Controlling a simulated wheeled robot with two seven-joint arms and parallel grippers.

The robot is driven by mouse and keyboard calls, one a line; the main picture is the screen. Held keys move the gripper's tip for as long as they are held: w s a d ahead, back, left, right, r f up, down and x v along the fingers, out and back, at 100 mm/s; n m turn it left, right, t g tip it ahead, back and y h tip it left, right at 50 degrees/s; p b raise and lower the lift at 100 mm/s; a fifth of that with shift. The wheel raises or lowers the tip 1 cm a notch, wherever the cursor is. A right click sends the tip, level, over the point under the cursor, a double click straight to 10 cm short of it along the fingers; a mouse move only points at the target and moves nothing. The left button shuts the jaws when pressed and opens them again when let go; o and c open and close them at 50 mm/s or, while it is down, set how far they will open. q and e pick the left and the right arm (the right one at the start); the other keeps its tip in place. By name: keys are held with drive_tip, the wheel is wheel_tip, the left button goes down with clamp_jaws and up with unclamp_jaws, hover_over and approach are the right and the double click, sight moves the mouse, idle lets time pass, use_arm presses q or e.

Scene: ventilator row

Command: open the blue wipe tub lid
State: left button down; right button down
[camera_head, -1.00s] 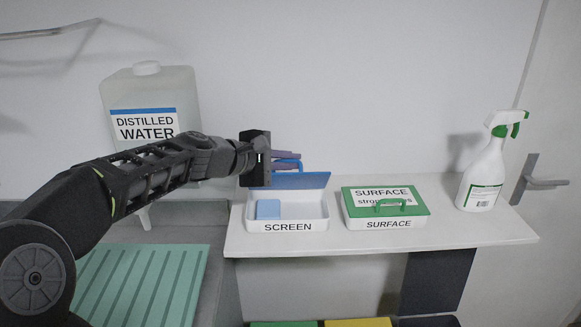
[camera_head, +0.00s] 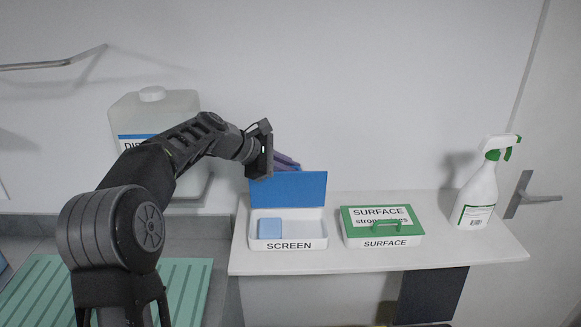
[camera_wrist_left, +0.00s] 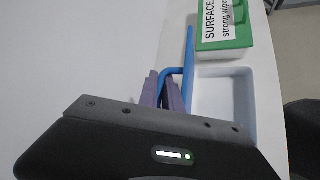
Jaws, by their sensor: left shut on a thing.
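The blue wipe tub (camera_head: 288,244) is white, labelled SCREEN, and stands on the white shelf. Its blue lid (camera_head: 290,190) stands raised, about upright, at the tub's back edge, and a light blue block (camera_head: 265,227) shows inside. My left gripper (camera_head: 287,162) is behind the lid's top, its purple fingers partly hidden by the lid. In the left wrist view the fingers (camera_wrist_left: 166,90) are shut on the blue handle (camera_wrist_left: 172,71) of the lid, seen edge-on. My right gripper is not in view.
A closed green-lidded SURFACE tub (camera_head: 384,242) stands to the right, then a white spray bottle (camera_head: 478,198). A distilled water jug (camera_head: 172,112) stands behind my left arm. The wall (camera_head: 380,90) is close behind the shelf (camera_head: 460,255).

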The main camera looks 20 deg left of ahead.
use_arm(q)
drive_tip(key=c, duration=1.8)
unclamp_jaws()
drive_tip(key=shift+s+a+r, duration=0.3)
drive_tip(key=shift+s, duration=0.05)
drive_tip(key=b+v, duration=0.2)
drive_tip(key=v, duration=0.4)
drive_tip(key=shift+s+a+r, duration=0.15)
drive_tip(key=shift+s+r, duration=0.1)
